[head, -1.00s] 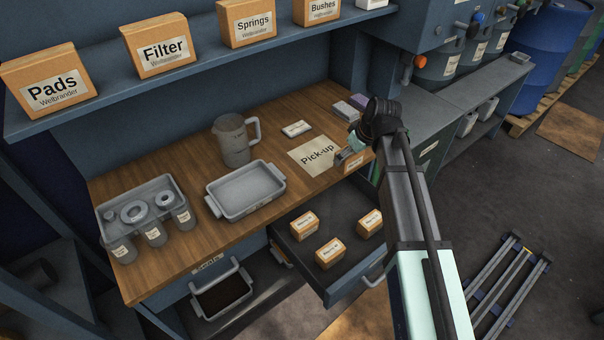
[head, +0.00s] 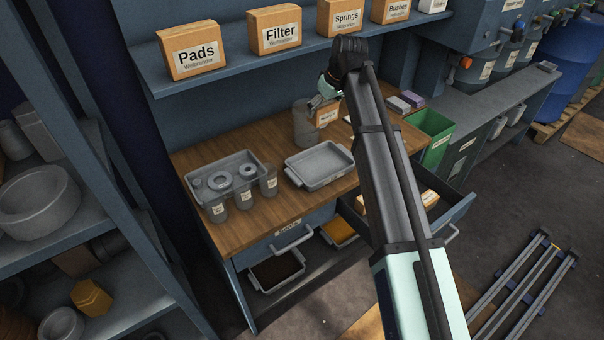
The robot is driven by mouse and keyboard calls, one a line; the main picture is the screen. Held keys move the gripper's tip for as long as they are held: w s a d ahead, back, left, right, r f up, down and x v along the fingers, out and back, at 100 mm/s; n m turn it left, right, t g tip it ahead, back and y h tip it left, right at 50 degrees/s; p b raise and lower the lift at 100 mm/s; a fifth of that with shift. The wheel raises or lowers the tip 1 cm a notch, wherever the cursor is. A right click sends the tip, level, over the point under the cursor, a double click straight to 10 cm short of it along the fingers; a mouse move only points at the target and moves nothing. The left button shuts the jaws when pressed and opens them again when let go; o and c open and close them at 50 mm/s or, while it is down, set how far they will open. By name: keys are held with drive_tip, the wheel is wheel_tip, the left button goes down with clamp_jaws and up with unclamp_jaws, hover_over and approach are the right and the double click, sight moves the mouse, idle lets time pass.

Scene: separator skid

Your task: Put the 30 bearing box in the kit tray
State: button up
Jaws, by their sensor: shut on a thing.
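My gripper (head: 322,101) is shut on a small orange box (head: 328,116) with a white label, too small here to read for certain. It holds the box above the workbench, in front of the grey jug (head: 305,128) and behind the tray. The empty grey tray (head: 318,170), apparently the kit tray, lies on the wooden bench top below and nearer, with its inside clear. Box and tray are apart. My arm hides the right part of the bench and the pick-up sheet.
A grey bin with rings (head: 222,182) and labelled cups stands left of the tray. The open drawer (head: 455,210) below holds at least one orange box (head: 430,197); my arm covers part of it. A shelf (head: 232,76) with labelled cartons runs above the bench.

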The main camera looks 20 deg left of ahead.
wheel_tip(320, 180, down, 20)
drive_tip(key=p, duration=0.4)
drive_tip(key=shift+d, duration=0.1)
drive_tip(key=shift+f, duration=0.15)
drive_tip(key=o, duration=1.1)
drive_tip(key=b+v, duration=0.2)
drive_tip(key=v, duration=1)
